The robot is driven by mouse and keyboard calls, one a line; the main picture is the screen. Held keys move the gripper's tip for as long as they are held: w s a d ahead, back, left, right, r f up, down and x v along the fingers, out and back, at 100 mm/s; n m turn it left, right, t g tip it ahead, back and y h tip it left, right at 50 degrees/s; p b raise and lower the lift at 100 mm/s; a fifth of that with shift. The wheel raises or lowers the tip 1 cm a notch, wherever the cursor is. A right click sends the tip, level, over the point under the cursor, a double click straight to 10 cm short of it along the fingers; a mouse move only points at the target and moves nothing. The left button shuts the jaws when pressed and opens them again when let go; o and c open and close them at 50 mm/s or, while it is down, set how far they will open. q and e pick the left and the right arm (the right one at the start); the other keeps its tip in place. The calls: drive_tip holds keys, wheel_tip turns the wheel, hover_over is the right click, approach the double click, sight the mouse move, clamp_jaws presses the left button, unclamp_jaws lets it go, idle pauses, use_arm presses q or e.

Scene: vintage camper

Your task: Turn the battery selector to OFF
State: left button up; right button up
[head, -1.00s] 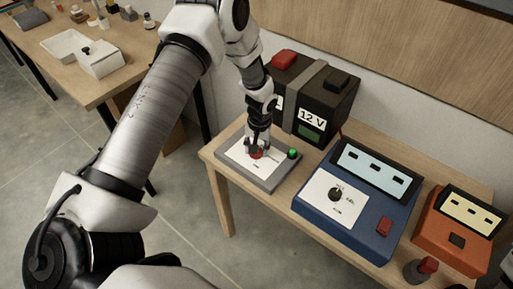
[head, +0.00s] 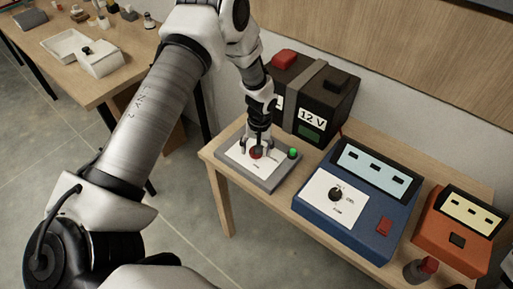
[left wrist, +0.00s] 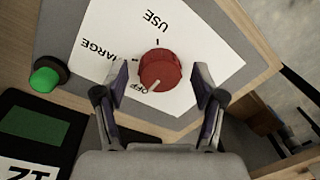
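The battery selector is a red round knob (left wrist: 160,68) on a white plate (left wrist: 215,62) lettered USE, CHARGE and OFF. In the left wrist view the knob's pale pointer line lies on its lower side, directed at the OFF lettering, which is partly covered. The head view shows the knob (head: 257,154) on a flat grey box (head: 284,178) at the table's left end. My left gripper (left wrist: 161,76) is open, with its fingers spread on either side of the knob and a gap showing at each side. My right gripper is in neither view.
A green button (left wrist: 47,76) sits on the same box. A dark 12 V battery (head: 318,92) stands behind it. A blue charger unit (head: 345,232) with a black dial and an orange unit (head: 452,238) stand to the right. Another table (head: 98,90) is at the back left.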

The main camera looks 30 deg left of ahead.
use_arm(q)
drive_tip(key=shift+r, duration=0.1)
wheel_tip(320, 180, up, 12)
drive_tip(key=shift+w+d, duration=0.25)
drive_tip(key=shift+d, duration=0.1)
idle(0.4)
